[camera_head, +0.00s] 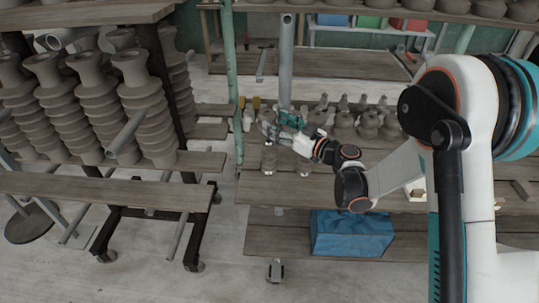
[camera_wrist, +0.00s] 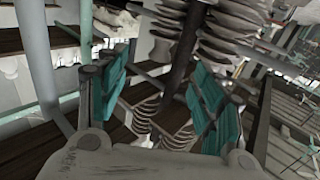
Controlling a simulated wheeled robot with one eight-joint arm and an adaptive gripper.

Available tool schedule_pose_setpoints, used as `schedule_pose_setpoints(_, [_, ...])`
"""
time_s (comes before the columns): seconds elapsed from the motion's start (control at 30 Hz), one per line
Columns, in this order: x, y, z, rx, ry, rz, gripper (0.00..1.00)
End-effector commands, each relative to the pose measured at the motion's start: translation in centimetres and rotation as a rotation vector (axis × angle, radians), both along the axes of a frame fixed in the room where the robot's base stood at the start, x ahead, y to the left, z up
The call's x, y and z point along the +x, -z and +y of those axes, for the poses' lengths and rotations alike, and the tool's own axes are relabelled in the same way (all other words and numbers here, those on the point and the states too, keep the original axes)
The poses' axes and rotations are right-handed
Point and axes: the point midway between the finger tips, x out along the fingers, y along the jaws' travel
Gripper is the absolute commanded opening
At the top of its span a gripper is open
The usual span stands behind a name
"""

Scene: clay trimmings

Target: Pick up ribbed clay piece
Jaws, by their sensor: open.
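My gripper (camera_head: 283,121) is open, held over the near left part of a wooden shelf in the head view. In the wrist view my gripper (camera_wrist: 158,84) shows two teal finger pads spread apart. Ribbed pieces show beyond and below the gap, one at the left (camera_wrist: 144,112) and one nearer the right pad (camera_wrist: 183,138). Neither is visibly held. Which one the task means, I cannot tell.
Tall ribbed clay columns (camera_head: 90,90) fill a rack at the left. A grey pole (camera_head: 286,60) and a green post (camera_head: 231,80) stand close to my gripper. Several clay pieces (camera_head: 343,125) sit farther right on the shelf. A blue wrapped block (camera_head: 350,233) lies below.

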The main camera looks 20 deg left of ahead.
Motion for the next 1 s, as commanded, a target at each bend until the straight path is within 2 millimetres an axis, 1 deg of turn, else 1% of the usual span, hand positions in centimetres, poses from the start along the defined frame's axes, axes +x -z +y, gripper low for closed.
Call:
schedule_pose_setpoints(0.17, [-0.4,2.5,0.4,-0.01,-0.022,0.01,0.61])
schedule_pose_setpoints(0.4, [-0.3,7.2,0.4,-0.008,-0.02,0.009,0.61])
schedule_pose_setpoints(0.53, [-0.3,9.1,0.4,-0.008,-0.019,0.009,0.61])
schedule_pose_setpoints(0.57, [-0.3,9.3,0.5,-0.008,-0.019,0.009,0.61])
schedule_pose_setpoints(0.6, [-0.1,9.0,1.0,-0.008,-0.02,0.009,0.61])
schedule_pose_setpoints(0.77, [0.3,8.9,1.7,-0.008,-0.019,0.008,0.61])
schedule_pose_setpoints(0.83, [0.5,8.9,2.4,-0.008,-0.021,0.008,0.61])
schedule_pose_setpoints(1.0, [1.6,9.0,4.9,-0.008,-0.021,0.008,0.61])
